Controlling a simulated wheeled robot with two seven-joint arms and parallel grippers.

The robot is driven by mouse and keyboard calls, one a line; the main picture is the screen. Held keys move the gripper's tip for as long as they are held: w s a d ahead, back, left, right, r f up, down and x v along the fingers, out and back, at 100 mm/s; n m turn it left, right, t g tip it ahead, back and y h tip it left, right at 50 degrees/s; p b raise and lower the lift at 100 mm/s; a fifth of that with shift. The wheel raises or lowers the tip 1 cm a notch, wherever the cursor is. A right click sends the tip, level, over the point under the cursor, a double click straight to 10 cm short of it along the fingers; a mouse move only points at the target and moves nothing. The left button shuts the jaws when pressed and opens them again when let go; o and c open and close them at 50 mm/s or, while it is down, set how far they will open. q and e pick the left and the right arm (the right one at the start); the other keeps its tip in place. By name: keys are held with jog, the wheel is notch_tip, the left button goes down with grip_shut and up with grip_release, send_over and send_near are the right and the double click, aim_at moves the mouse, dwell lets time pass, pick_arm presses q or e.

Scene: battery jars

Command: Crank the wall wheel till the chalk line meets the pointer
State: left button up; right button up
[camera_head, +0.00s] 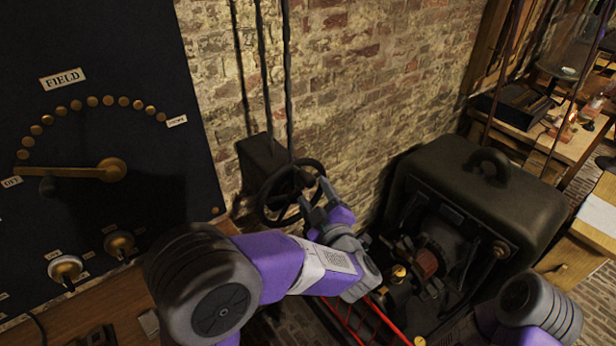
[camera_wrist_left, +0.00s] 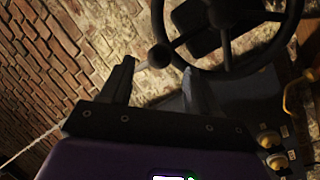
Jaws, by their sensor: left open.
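The dark wall wheel (camera_head: 265,205) is mounted at the foot of the brick wall, below dark vertical rods. In the left wrist view its spoked rim (camera_wrist_left: 225,42) fills the upper right, with a round knob (camera_wrist_left: 159,56) at its left edge. My left gripper (camera_head: 316,197) is at the wheel's right side. In the left wrist view its open fingers (camera_wrist_left: 158,70) stand on either side of the knob, which shows between and slightly beyond the tips. I cannot tell whether they touch it. I cannot make out a chalk line or pointer. My right gripper is out of view.
A dark panel (camera_head: 140,215) with a brass lever (camera_head: 75,172) and studs stands left of the wheel. A large dark machine (camera_head: 485,195) stands to the right. Red rails (camera_head: 345,320) lie below my left forearm. A wooden bench (camera_head: 570,150) is at the far right.

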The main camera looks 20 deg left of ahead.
aim_at(311, 186)
pick_arm(q)
jog(key=x, duration=0.6)
grip_shut()
